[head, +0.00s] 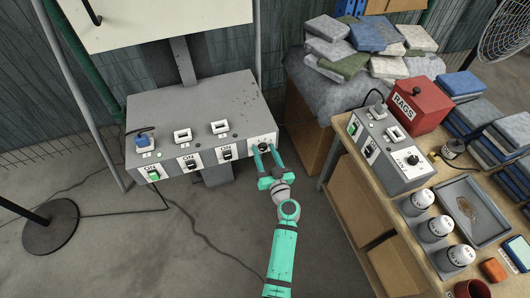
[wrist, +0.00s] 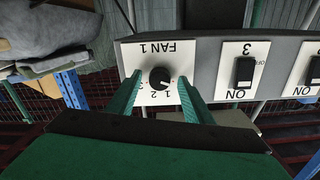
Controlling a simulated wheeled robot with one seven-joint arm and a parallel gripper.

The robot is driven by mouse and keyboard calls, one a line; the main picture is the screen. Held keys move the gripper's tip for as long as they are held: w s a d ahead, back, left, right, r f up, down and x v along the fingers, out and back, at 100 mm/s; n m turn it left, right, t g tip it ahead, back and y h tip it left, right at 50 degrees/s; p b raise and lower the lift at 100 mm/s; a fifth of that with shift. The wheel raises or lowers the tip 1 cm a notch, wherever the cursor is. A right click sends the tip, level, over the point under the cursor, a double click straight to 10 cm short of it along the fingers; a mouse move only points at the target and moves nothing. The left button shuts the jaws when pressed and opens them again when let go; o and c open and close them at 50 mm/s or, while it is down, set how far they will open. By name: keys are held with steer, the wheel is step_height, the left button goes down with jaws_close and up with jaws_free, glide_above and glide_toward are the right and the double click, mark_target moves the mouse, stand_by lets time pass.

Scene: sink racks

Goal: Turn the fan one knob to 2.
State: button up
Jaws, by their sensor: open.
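The FAN 1 knob (wrist: 159,78) is a round black dial on a white plate (wrist: 150,55) at the end of a grey control box. The wrist view shows the plate upside down, with 1, 2 and 3 printed beside the knob. Its exact pointer setting is too small to tell. My gripper (head: 264,149) is at the right end of the box front. Its two green fingers are open, one on each side of the knob, with gaps visible between them and the knob in the wrist view. In the head view the fingers partly cover the knob plate.
The grey control box (head: 200,112) also carries several rocker switches, including one marked 3 (wrist: 243,70) beside the FAN 1 plate. A wooden workbench (head: 345,187) at the right holds a second grey box (head: 398,170), a red RAGS box (head: 418,105) and white canisters. Open floor lies left of my arm.

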steer(key=c, duration=1.1)
steer(key=shift+o, duration=0.2)
steer(key=shift+m, duration=0.3)
steer(key=m, duration=0.8)
steer(key=shift+m, duration=0.4)
steer(key=m, duration=0.4)
steer(key=shift+m, duration=0.3)
steer(key=shift+f+m, duration=0.1)
steer(key=shift+m, duration=1.8)
